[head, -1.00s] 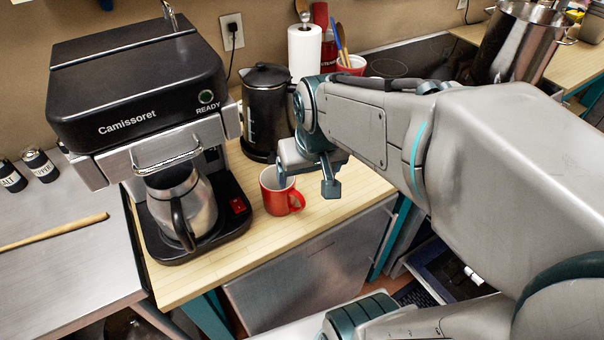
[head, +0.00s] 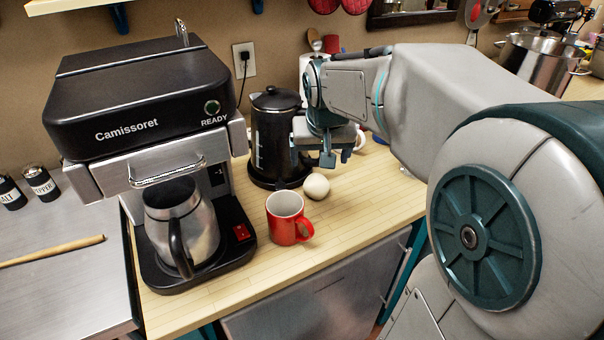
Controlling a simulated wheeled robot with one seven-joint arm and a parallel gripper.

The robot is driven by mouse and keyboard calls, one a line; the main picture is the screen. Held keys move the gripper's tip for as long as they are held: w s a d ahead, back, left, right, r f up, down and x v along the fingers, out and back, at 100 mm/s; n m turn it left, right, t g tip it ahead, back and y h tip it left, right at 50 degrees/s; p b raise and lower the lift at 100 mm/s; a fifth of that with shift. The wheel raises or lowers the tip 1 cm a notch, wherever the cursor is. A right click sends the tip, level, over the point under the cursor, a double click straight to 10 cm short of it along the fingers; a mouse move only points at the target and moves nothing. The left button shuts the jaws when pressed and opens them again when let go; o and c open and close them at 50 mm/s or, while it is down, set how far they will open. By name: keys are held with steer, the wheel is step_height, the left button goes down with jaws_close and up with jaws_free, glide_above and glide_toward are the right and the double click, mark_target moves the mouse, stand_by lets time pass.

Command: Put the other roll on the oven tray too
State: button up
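A pale, round roll (head: 316,187) sits on the wooden counter, between the black kettle and the red mug. My gripper (head: 311,160) is just above and behind the roll in the picture. Its fingers are apart and nothing shows between them, so it looks open and empty. The roll is not in its grasp. The oven tray is not in view at this moment.
A red mug (head: 288,220) stands just in front of the roll. A black kettle (head: 276,135) stands close on the left of my gripper. A coffee machine (head: 140,110) with a steel jug (head: 182,225) fills the left. The counter right of the mug (head: 375,205) is clear.

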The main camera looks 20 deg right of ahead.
mark_target(317, 181)
steer(key=x, duration=0.7)
steer(key=shift+f, duration=0.2)
steer(key=shift+d+x, duration=0.2)
steer(key=shift+x, duration=2.7)
steer(key=shift+w, duration=0.1)
steer(key=c, duration=1.1)
steer(key=shift+c, duration=0.2)
steer(key=shift+r, duration=0.1)
